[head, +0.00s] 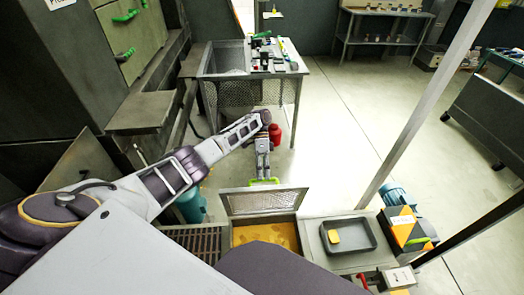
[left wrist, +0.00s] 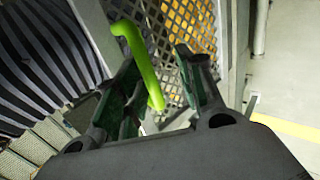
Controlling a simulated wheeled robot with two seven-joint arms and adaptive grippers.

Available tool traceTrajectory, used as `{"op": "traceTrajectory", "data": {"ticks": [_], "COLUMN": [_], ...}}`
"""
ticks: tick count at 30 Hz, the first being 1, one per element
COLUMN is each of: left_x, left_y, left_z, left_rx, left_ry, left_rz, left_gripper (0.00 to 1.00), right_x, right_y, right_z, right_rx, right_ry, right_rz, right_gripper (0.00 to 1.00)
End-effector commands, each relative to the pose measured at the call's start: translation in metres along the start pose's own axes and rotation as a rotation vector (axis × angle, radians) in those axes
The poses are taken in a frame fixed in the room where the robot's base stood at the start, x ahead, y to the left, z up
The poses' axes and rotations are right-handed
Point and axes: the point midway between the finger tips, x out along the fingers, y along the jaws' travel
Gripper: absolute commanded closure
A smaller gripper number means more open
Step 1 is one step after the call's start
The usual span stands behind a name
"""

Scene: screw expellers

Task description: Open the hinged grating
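The hinged grating (head: 264,202) is a metal-framed mesh panel. In the head view it stands raised at the back of a bin of yellow material (head: 268,236). Its bright green handle (head: 264,181) is at the upper edge. My left gripper (head: 263,172) points down at this handle. In the left wrist view the green handle (left wrist: 138,58) passes between the fingers of my left gripper (left wrist: 158,78). The fingers are apart, with a gap on the right side of the handle. The mesh (left wrist: 172,40) shows behind them, with yellow beyond it. My right gripper is not in view.
A grey tray (head: 348,236) with a yellow piece stands right of the bin. A slatted grate (head: 196,240) lies to its left. A mesh-sided table (head: 285,68) with small items and a red container (head: 275,133) stand beyond. A slanting post (head: 425,105) rises at right; floor beyond is open.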

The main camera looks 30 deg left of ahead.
Motion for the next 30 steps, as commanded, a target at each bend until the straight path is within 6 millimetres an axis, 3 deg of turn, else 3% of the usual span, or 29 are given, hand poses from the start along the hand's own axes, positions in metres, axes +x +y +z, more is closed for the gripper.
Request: {"op": "traceTrajectory", "data": {"ticks": [9,30], "left_x": [-0.03,-0.08], "left_y": [0.002,0.004], "left_z": [0.0,-0.002], "left_rx": [0.003,0.005], "left_ry": [0.002,0.002], "left_rz": [-0.001,0.0], "left_gripper": [0.65,0.65], "right_x": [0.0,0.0], "right_y": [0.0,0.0], "right_z": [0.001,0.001], "right_rx": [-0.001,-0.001], "right_ry": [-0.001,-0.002], "right_rz": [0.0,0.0], "right_gripper": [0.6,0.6]}}
